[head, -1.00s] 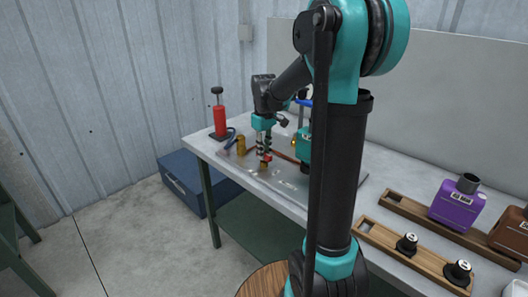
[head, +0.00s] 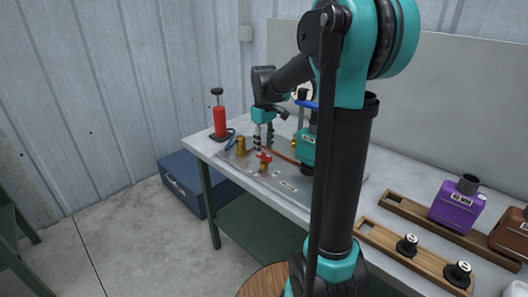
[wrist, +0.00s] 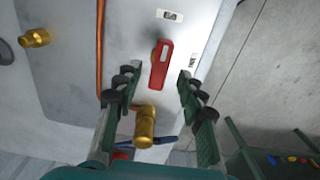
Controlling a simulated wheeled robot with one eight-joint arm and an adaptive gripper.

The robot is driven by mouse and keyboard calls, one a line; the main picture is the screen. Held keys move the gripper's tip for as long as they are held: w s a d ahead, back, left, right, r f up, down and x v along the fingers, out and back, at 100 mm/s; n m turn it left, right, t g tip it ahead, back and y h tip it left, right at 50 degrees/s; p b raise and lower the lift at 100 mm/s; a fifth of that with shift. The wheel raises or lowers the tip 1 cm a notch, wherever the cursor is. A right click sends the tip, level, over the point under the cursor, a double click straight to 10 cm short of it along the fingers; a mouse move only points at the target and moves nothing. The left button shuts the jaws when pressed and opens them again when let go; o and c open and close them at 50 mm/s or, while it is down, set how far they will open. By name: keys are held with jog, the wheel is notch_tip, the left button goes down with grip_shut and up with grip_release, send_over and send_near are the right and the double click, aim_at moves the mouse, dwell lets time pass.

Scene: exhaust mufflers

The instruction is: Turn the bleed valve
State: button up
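The bleed valve has a red lever handle (head: 263,157) on a brass body (head: 264,168), standing on the grey metal plate (head: 290,186) on the bench. In the wrist view the red handle (wrist: 161,65) lies lengthwise up the picture, slightly slanted, between my fingertips and beyond them. My gripper (head: 263,141) is above and behind the valve in the head view, apart from it. A brass cylinder (head: 241,146) stands left of the valve; a brass piece also shows low in the wrist view (wrist: 145,125).
A teal unit (head: 307,148) and a copper pipe (head: 280,156) are close on the right. Wooden racks and a purple muffler (head: 457,204) are farther right. A blue toolbox (head: 182,180) sits on the floor.

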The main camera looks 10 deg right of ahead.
aim_at(264, 154)
notch_tip(264, 154, up, 9)
dwell(0.3)
